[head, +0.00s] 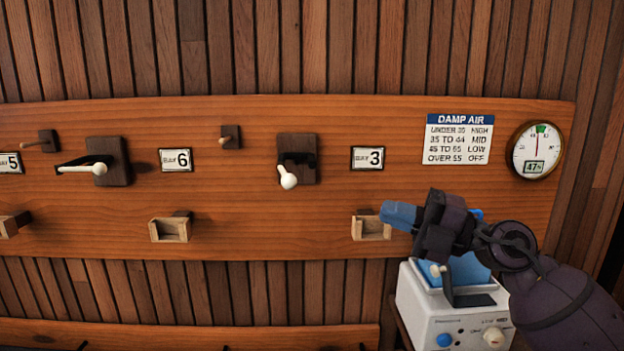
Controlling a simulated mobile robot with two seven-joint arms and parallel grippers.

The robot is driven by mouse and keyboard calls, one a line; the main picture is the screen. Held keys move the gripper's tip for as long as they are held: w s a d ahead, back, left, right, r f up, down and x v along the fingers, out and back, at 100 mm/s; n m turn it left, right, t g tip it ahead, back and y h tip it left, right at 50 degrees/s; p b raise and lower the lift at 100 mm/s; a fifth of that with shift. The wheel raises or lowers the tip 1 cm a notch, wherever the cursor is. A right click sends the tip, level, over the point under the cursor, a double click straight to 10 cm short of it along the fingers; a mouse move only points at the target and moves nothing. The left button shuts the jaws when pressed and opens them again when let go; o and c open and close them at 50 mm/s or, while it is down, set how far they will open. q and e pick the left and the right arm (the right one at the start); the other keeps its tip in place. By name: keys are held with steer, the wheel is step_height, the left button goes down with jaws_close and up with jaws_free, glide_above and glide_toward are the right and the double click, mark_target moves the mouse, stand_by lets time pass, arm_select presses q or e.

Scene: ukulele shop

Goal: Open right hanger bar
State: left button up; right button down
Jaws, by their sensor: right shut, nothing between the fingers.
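My right gripper (398,214) has blue fingertips, is shut and empty, and points left. It is right of and below the right hanger, apart from it, and overlaps the edge of a small wooden holder in the picture. My left gripper is not in view.
A white device (440,318) with knobs stands below my right arm. A round gauge (536,150) and a DAMP AIR chart (458,139) are at right.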

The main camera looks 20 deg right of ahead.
steer(key=p, duration=0.3)
glide_toward(284, 174)
steer(key=a, duration=0.5)
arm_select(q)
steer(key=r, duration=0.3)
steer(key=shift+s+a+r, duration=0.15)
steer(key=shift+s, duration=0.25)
arm_select(e)
steer(key=shift+w+d+r+m, duration=0.15)
steer(key=shift+w+r+m, duration=0.25)
steer(key=shift+w, duration=0.05)
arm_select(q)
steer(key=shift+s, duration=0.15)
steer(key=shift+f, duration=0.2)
